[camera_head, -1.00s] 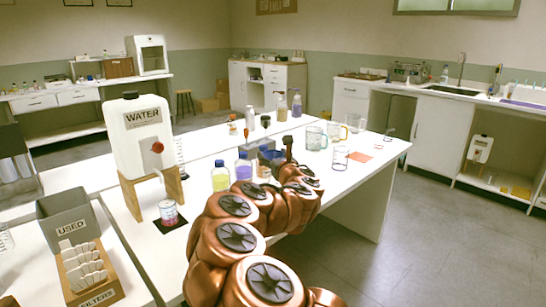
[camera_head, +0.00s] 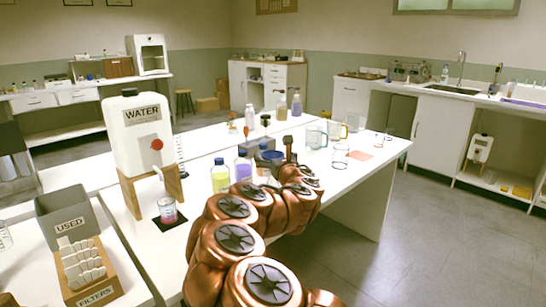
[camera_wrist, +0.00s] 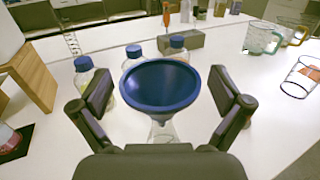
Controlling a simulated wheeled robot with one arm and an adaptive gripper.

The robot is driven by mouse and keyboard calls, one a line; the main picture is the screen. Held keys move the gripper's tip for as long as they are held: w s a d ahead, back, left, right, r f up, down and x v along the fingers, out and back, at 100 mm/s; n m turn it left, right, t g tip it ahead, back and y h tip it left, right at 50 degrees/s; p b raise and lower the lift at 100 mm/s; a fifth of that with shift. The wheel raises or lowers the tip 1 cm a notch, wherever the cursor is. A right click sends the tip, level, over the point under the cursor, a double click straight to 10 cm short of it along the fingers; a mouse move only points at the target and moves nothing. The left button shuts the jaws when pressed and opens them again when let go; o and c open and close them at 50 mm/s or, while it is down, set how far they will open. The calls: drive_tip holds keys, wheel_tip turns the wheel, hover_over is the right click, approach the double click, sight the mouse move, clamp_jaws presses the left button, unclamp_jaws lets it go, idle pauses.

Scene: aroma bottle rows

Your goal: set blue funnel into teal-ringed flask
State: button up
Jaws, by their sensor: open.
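The blue funnel (camera_wrist: 160,84) is in the middle of the wrist view, wide mouth up, between the two fingers of my gripper (camera_wrist: 163,97). The fingers are spread, with a visible gap on each side of the funnel. Clear glass of a flask (camera_wrist: 163,131) shows right below the funnel, and the funnel appears to stand in its neck. The funnel hides most of the flask, and I cannot make out a teal ring. In the head view the funnel (camera_head: 269,156) is partly hidden by my gripper (camera_head: 289,150).
Blue-capped bottles stand close behind the funnel, including a yellow one (camera_head: 220,179) and a purple one (camera_head: 243,170). A grey box (camera_wrist: 182,43) is behind them. Glass mugs (camera_head: 316,138) and a beaker (camera_head: 340,157) stand to the right. A water tank (camera_head: 138,132) stands left.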

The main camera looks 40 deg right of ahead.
drive_tip(key=shift+s, duration=0.1)
drive_tip(key=v, duration=0.7)
drive_tip(key=shift+s, duration=0.15)
idle(0.3)
drive_tip(key=shift+a, duration=0.1)
idle(0.4)
